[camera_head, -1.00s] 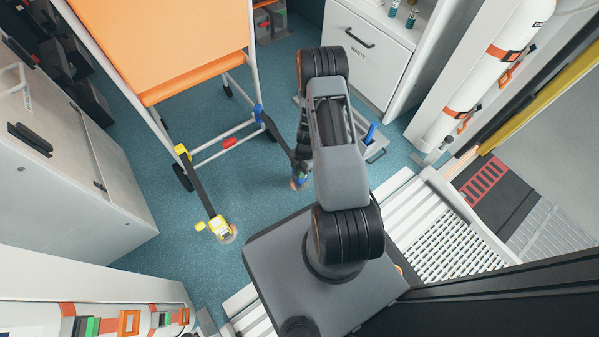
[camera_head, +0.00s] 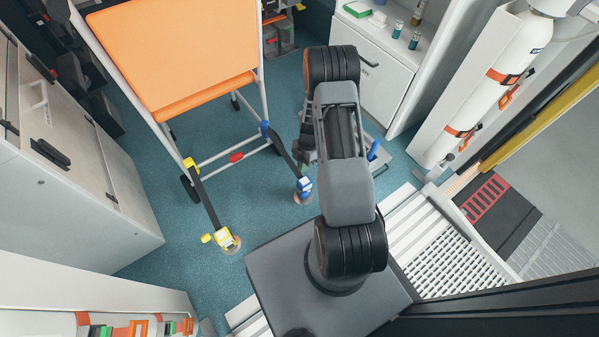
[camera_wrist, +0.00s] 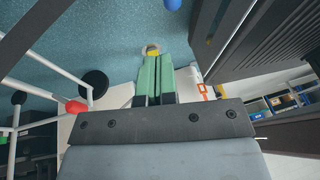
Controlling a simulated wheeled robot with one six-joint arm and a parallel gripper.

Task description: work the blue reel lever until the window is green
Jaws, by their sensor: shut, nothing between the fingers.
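The blue reel (camera_head: 304,187) sits on the floor at the end of a dark strap that runs up to a blue hook (camera_head: 264,128) on the orange-topped trolley. The reel's lever and window colour are too small to make out. My gripper (camera_wrist: 152,58) shows green fingers pressed together and empty in the wrist view.
A yellow reel (camera_head: 226,240) on another strap stands left of the blue one. The orange trolley (camera_head: 165,50) has white legs and a red bar grip (camera_head: 236,157). A blue handle (camera_head: 373,150) stands on a floor plate right of my arm. Blue floor between the reels is clear.

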